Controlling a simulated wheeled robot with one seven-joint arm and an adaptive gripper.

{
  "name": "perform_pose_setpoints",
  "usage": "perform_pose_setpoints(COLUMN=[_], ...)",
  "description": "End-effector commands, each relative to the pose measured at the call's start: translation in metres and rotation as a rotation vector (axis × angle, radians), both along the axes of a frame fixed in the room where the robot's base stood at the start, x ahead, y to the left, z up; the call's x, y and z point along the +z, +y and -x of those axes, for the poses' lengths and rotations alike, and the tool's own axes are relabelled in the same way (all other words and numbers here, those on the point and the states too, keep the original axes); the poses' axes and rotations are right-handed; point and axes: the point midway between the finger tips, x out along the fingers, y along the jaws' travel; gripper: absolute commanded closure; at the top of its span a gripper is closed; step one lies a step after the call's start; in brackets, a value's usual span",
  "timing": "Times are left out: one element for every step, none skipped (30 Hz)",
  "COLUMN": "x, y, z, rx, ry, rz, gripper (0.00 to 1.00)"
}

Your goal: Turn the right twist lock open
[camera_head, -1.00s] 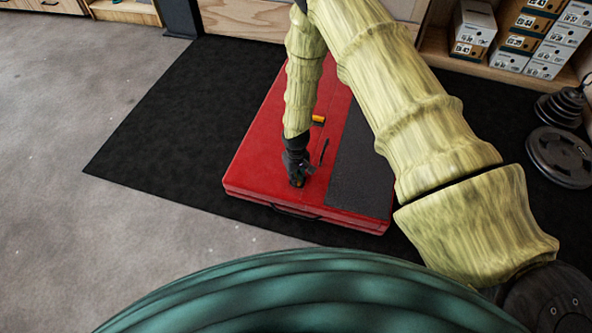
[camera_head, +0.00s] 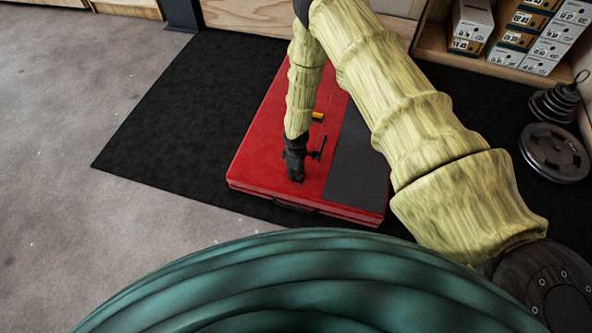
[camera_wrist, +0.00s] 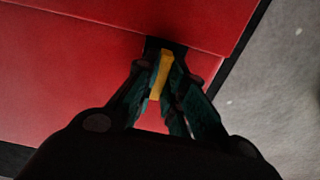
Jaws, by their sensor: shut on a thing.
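A red case (camera_head: 262,150) lies flat on a black mat. My gripper (camera_head: 296,179) points down at its near end in the head view. In the wrist view, my gripper (camera_wrist: 162,92) is shut on a yellow twist lock tab (camera_wrist: 162,75), with a finger on either side. The tab stands on a dark base (camera_wrist: 152,46) at a seam of the red case (camera_wrist: 80,75), close to its edge. In the head view my gripper hides this lock. A second yellow-orange piece (camera_head: 318,116) shows farther back on the case, partly beside my arm.
The black mat (camera_head: 165,120) is clear left of the case. A dark grey panel (camera_head: 356,165) covers the case's right part. Weight plates (camera_head: 554,152) lie at the right. Shoe boxes (camera_head: 515,38) stand on a shelf at the back right.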

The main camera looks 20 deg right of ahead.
Motion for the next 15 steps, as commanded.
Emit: perform_pose_setpoints(x=[0.0007, 0.0006, 0.0004, 0.0003, 0.0002, 0.0001, 0.0, 0.0, -0.0001, -0.0001, -0.0002, -0.0002, -0.0002, -0.0002, -0.0002], y=[0.0, 0.0001, 0.0, 0.0, 0.0, 0.0, 0.0, 0.0, 0.0, 0.0, 0.0, 0.0, 0.0, 0.0, 0.0], z=[0.0, 0.0001, 0.0001, 0.0002, 0.0003, 0.0002, 0.0002, 0.0002, 0.0002, 0.0002, 0.0002, 0.0002, 0.0002, 0.0002, 0.0002], rx=[0.013, 0.02, 0.027, 0.031, 0.035, 0.039, 0.042, 0.044, 0.046, 0.047, 0.047, 0.047, 0.047, 0.047, 0.047], ry=[0.0, 0.0, 0.0, 0.0, 0.0, 0.0, 0.0, 0.0, 0.0, 0.0, 0.0, 0.0, 0.0, 0.0, 0.0], rz=[0.0, 0.0, 0.0, 0.0, 0.0, 0.0, 0.0, 0.0, 0.0, 0.0, 0.0, 0.0, 0.0, 0.0, 0.0], gripper=[1.0, 1.0, 1.0, 1.0, 1.0, 1.0, 1.0, 1.0, 1.0, 1.0, 1.0, 1.0, 1.0, 1.0, 1.0])
